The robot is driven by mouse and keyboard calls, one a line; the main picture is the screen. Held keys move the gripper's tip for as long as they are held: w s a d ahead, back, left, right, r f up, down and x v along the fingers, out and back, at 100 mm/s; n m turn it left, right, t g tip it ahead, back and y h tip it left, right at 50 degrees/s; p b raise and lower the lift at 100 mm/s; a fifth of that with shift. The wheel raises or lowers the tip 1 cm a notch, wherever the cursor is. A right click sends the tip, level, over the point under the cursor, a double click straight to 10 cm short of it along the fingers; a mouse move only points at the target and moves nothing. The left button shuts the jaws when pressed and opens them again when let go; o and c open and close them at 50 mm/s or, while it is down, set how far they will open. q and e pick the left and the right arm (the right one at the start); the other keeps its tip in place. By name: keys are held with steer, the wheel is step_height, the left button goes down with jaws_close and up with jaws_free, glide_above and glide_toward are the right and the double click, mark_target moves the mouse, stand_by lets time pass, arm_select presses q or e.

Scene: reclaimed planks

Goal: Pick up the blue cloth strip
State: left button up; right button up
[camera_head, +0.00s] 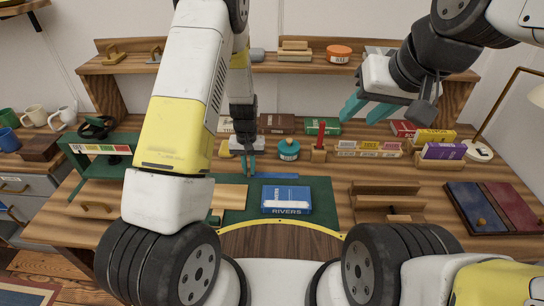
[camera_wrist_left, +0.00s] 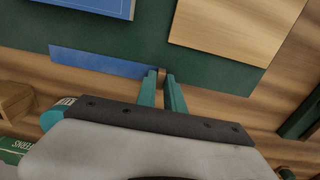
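The blue cloth strip (camera_head: 277,176) lies flat along the back edge of the green mat (camera_head: 322,197). In the left wrist view the strip (camera_wrist_left: 98,63) runs from the left towards my fingertips, with its right end beside them. My left gripper (camera_head: 247,172) points down at the strip's left end in the head view. Its two teal fingers (camera_wrist_left: 164,77) stand a little apart, and a small brown patch shows between the tips. I cannot tell whether they touch the strip. My right gripper (camera_head: 368,108) is open and empty, raised above the right side of the desk.
A blue box marked RIVERS (camera_head: 287,200) lies on the mat in front of the strip. A pale wooden board (camera_wrist_left: 234,29) is near my left fingertips.

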arm_select(q)
jaws_close()
